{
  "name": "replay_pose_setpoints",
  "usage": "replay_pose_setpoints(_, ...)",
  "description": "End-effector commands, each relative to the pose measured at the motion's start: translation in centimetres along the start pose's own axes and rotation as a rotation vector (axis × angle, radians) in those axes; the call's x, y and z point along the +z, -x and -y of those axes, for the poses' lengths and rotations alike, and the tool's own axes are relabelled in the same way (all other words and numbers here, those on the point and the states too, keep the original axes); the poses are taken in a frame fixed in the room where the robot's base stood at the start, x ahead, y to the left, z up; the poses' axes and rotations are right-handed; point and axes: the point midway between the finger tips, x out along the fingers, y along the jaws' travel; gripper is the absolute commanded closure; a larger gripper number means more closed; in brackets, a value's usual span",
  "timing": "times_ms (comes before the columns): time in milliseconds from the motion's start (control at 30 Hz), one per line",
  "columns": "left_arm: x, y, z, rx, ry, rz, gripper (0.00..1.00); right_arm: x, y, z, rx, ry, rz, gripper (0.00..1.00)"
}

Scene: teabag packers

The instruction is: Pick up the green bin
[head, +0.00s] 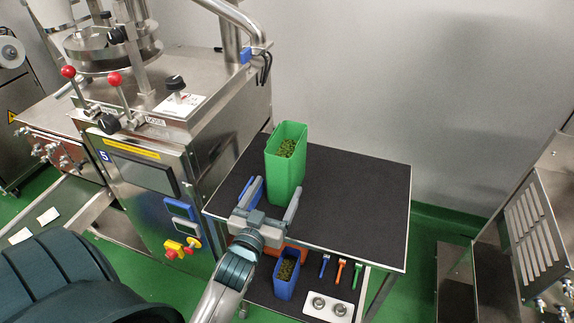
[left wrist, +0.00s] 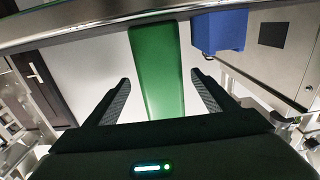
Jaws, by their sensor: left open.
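The green bin (head: 284,172) stands upright on the black table top, with green leafy material in it. My left gripper (head: 268,196) is open at the near side of the bin, low down, with its fingers pointing toward it. In the left wrist view the green bin (left wrist: 157,70) shows between the two fingers (left wrist: 160,92), with gaps on both sides. I cannot tell how far the fingers reach along the bin's sides. My right gripper is not in view.
A blue object (head: 250,192) sits left of the bin, close to my left finger. The table top (head: 355,200) is clear to the right. A steel machine (head: 150,150) stands left. A lower shelf holds a blue bin (head: 286,275) and small coloured tools (head: 340,270).

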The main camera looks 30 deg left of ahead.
Motion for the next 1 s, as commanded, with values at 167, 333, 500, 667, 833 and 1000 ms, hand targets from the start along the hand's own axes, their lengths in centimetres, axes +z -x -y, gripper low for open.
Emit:
replay_pose_setpoints(167,0.0,-0.6,0.0,0.000,0.000,0.000,0.22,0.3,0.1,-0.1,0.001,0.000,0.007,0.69)
replay_pose_setpoints(333,0.0,-0.5,0.0,0.000,0.000,0.000,0.22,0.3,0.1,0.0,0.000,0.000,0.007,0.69)
replay_pose_setpoints(500,-0.1,-0.9,0.0,0.000,0.000,0.000,0.22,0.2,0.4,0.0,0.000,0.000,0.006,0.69)
replay_pose_setpoints(667,-0.4,-2.4,0.1,0.000,0.001,0.000,0.22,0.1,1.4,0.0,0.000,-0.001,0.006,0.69)
replay_pose_setpoints(833,-0.4,-4.6,0.1,0.000,0.000,-0.001,0.22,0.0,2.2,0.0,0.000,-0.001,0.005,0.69)
replay_pose_setpoints(1000,-0.2,-5.7,0.1,0.000,0.000,0.000,0.22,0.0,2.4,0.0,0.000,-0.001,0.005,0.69)
